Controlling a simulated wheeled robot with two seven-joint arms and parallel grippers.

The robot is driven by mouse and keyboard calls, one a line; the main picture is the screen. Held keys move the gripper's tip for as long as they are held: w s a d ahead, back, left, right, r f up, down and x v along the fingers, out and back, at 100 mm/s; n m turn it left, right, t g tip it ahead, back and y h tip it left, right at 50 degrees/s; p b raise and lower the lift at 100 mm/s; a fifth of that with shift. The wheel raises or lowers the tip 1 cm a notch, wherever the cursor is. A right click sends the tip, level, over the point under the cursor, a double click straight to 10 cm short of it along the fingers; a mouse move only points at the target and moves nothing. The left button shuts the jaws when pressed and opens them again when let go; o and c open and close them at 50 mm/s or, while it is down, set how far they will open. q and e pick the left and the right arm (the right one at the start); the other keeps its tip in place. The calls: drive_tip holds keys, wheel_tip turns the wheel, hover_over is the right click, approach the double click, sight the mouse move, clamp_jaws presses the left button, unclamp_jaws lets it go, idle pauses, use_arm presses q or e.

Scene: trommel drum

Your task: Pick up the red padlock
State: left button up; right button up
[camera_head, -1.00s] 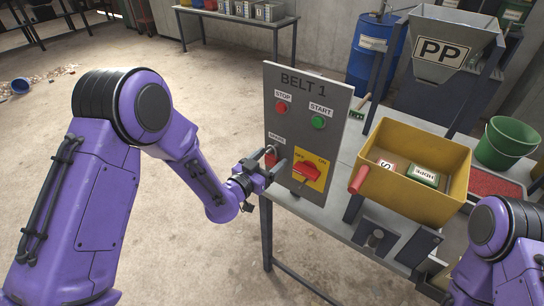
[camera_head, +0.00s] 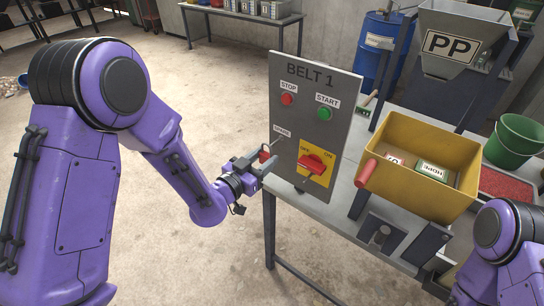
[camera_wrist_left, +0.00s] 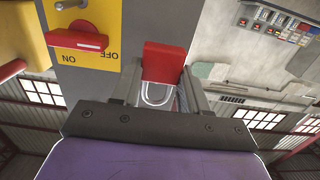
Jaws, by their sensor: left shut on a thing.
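The red padlock (camera_head: 264,156) is between the fingers of my left gripper (camera_head: 261,166), at the left edge of the grey BELT 1 panel (camera_head: 310,128). In the left wrist view the padlock (camera_wrist_left: 163,63) shows a red body and a pale metal shackle loop. The finger pads (camera_wrist_left: 160,84) close on it from both sides, with the shackle towards the palm. A thin peg under the SPARE label (camera_head: 279,141) sticks out of the panel close to the padlock; I cannot tell for sure whether they touch. My right gripper is not in view.
A red rotary switch (camera_head: 312,164) on a yellow plate sits on the panel, with a metal peg below it. A yellow bin (camera_head: 420,205) with labelled blocks stands to the right on the table. Open floor lies left of the panel.

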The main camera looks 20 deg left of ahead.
use_arm(q)
drive_tip(key=p+v, duration=0.5)
drive_tip(key=v, duration=0.8)
drive_tip(key=shift+s+f, duration=0.3)
drive_tip(key=shift+a+r+p, duration=0.1)
drive_tip(key=shift+r+p, duration=0.05)
drive_tip(key=shift+p, duration=0.25)
drive_tip(key=shift+r+p, duration=0.3)
drive_tip(key=shift+s, duration=0.1)
drive_tip(key=p+v, duration=0.5)
drive_tip(key=v, duration=0.5)
drive_tip(key=shift+s+f, duration=0.15)
drive_tip(key=shift+f, duration=0.15)
idle(0.6)
